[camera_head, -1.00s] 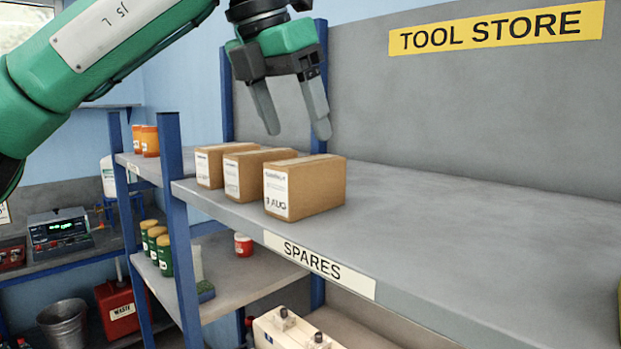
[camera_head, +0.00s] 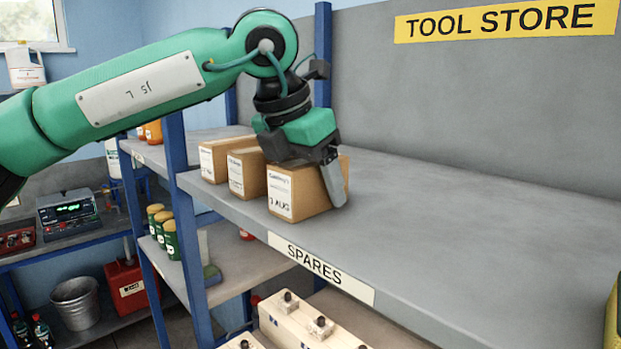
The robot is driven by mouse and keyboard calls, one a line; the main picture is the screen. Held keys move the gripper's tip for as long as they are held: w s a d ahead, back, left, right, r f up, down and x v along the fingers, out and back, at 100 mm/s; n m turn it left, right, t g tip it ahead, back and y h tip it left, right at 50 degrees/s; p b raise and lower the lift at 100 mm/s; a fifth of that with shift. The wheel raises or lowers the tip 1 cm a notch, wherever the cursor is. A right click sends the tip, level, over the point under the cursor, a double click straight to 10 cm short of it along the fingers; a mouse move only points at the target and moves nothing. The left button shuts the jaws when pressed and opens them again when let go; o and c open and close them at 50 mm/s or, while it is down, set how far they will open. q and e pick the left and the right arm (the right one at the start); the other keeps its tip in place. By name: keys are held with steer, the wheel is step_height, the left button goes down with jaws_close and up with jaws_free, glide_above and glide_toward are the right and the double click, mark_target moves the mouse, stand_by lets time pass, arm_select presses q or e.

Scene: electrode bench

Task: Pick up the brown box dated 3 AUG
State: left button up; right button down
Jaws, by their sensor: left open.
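Three brown cardboard boxes with white labels stand in a row on the shelf marked SPARES. The nearest box (camera_head: 305,197) has a label ending in AUG; its digit is too small to read surely. The middle box (camera_head: 247,172) and the far box (camera_head: 213,158) stand to its left, and their dates are not legible. My left gripper (camera_head: 318,172) is down over the nearest box, open. One finger is in front of that box's right side; the other is hidden, and I cannot tell whether either touches. My right gripper is not in view.
Green jars (camera_head: 171,240) stand on the lower shelf at left.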

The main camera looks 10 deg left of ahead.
arm_select(q)
steer(key=c, duration=1.2)
steer(key=shift+c, duration=0.4)
steer(key=shift+r, duration=0.15)
